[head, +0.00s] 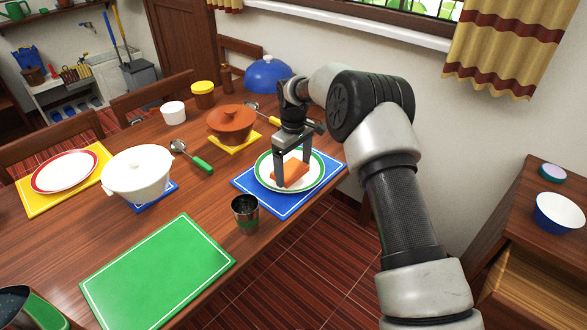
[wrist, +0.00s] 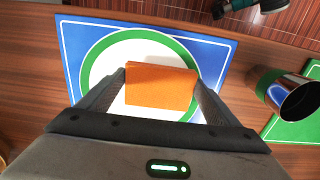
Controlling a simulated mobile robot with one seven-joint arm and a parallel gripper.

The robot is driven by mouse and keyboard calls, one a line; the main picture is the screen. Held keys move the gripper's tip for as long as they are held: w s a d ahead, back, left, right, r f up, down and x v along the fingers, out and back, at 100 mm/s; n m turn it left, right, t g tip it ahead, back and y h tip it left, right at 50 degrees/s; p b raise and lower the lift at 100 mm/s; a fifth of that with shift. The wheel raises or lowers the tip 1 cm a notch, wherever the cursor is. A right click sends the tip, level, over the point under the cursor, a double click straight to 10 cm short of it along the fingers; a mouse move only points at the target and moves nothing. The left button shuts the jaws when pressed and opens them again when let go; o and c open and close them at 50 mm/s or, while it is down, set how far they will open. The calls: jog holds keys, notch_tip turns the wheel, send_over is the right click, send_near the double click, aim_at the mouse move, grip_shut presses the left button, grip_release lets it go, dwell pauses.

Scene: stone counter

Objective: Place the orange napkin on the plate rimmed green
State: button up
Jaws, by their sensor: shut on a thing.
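The orange napkin (head: 292,173) is a flat folded piece held between the two fingers of my gripper (head: 288,172). It also shows in the wrist view (wrist: 160,87), with a finger touching each side. The green-rimmed plate (head: 317,181) is white inside and lies on a blue mat. It shows in the wrist view (wrist: 140,36) directly under the napkin. My gripper points down over the plate and is shut on the napkin. I cannot tell whether the napkin touches the plate.
The blue mat (head: 245,180) lies near the table's right edge. A metal cup (head: 245,214) stands close to its front left corner. A brown lidded pot (head: 231,121) and a blue dome (head: 267,73) stand behind. A bare green mat (head: 158,270) lies in front.

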jog(key=shift+f, duration=0.3)
jog(key=o, duration=0.9)
jog(key=shift+r, duration=0.1)
